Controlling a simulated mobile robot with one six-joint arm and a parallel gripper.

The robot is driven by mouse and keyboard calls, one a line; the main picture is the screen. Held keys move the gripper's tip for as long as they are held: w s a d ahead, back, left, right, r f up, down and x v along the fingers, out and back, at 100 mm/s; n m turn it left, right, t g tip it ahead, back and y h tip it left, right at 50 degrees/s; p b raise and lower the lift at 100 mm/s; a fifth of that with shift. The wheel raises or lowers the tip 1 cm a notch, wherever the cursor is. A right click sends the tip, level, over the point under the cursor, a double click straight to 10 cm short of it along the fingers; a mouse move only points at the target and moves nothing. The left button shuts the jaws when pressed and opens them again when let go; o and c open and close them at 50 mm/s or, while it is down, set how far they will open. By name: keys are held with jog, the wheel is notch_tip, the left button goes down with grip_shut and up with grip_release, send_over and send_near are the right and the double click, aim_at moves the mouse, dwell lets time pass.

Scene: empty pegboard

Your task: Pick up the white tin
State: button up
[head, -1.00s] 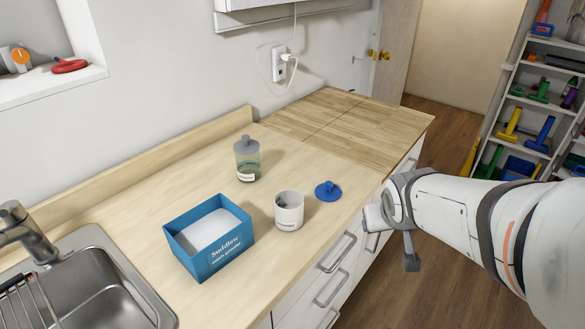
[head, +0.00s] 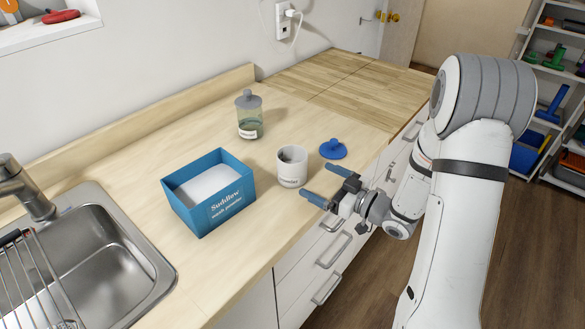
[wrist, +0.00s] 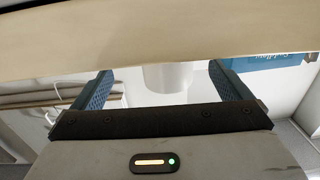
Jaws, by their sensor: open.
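The white tin (head: 292,168) stands upright on the wooden counter, open at the top, with dark contents and small lettering on its front. A blue knobbed lid (head: 333,149) lies on the counter to its right. My gripper (head: 318,182) is open and empty at the counter's front edge, its blue fingers pointing toward the tin from the right. In the wrist view, which looks upside down, the tin (wrist: 168,76) shows between and beyond the two fingers (wrist: 160,82), apart from them.
A blue box (head: 217,213) with white contents stands left of the tin. A glass jar with a grey lid (head: 249,116) stands behind it. The sink (head: 100,250) is at the left. The counter's far right end (head: 345,85) is clear.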

aim_at(305, 173)
jog(key=x, duration=0.2)
jog(key=p+x, duration=0.1)
jog(key=x, duration=0.1)
jog(key=r+p+x, duration=0.1)
jog(key=x, duration=0.2)
jog(key=shift+s+a, duration=0.35)
jog(key=shift+w+a, duration=0.2)
jog(key=c, duration=1.4)
